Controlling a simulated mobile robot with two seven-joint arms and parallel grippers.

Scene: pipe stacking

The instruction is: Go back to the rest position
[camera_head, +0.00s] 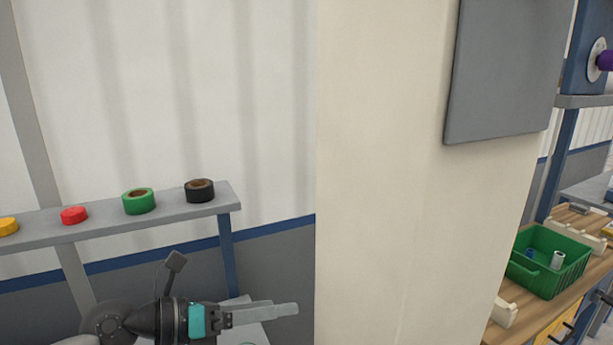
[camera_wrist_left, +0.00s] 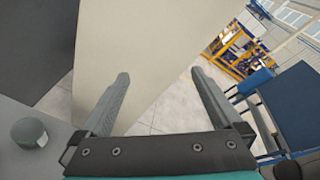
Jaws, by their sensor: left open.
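My left gripper (camera_head: 292,309) comes in low in the head view and points right, toward a cream pillar (camera_head: 410,200). In the left wrist view my left gripper (camera_wrist_left: 160,75) has its two grey fingers wide apart with nothing between them. The pillar fills the space beyond the fingers there, and the floor shows below it. I cannot tell how far the fingertips are from the pillar. My right gripper is not in view.
A grey shelf (camera_head: 105,225) at the left holds yellow, red, green and black tape rolls. Right of the pillar, a green bin (camera_head: 548,262) with a blue and a white piece stands on a wooden bench (camera_head: 560,315). A grey panel (camera_head: 505,70) hangs on the pillar.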

